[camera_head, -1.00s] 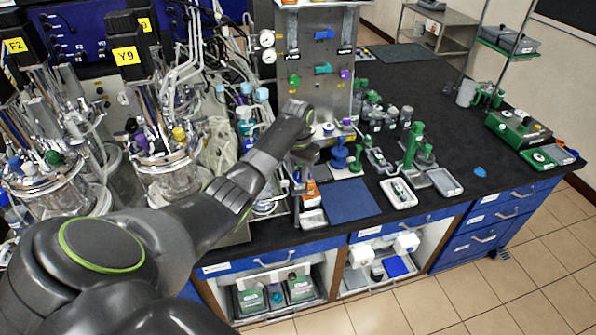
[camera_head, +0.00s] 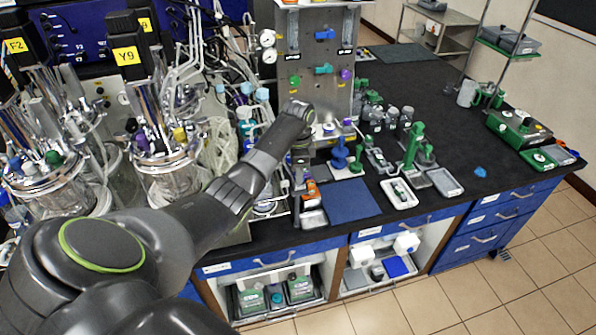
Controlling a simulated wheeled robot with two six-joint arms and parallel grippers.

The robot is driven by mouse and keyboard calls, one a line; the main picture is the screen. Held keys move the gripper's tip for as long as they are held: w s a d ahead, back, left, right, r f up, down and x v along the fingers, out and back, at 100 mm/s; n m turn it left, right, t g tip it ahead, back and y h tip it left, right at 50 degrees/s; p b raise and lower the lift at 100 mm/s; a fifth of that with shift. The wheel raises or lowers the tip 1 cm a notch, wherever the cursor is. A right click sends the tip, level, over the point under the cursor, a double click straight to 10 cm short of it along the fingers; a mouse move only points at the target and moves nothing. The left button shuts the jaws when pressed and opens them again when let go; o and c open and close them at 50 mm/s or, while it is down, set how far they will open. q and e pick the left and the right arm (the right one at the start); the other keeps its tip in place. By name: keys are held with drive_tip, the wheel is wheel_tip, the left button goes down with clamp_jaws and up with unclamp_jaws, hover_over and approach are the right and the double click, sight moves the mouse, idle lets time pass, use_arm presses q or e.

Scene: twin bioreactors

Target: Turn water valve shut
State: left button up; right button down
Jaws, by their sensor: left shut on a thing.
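A grey metal panel (camera_head: 310,60) stands at the back of the bench and carries several valves. A blue handle (camera_head: 325,34) sits high on it and a teal handle (camera_head: 323,69) below. A green knob (camera_head: 293,81) and a purple knob (camera_head: 346,74) flank the teal one. I cannot tell which is the water valve. My left arm reaches in from the left, its wrist in front of the panel's lower part. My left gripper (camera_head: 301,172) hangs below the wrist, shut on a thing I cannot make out. An orange item (camera_head: 311,188) is close beside it. My right gripper is not in view.
Glass bioreactor vessels (camera_head: 168,165) with tubing crowd the left. A blue mat (camera_head: 350,200), a white tray (camera_head: 398,194) and green and blue stands (camera_head: 414,145) lie to the right of my gripper. The black bench (camera_head: 440,100) has free room further right.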

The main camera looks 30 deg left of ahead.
use_arm(q)
drive_tip(key=shift+m, duration=1.3)
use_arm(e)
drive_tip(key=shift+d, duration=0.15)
use_arm(q)
drive_tip(key=o, duration=1)
drive_tip(key=shift+w+d, duration=0.1)
drive_tip(key=shift+c, duration=0.2)
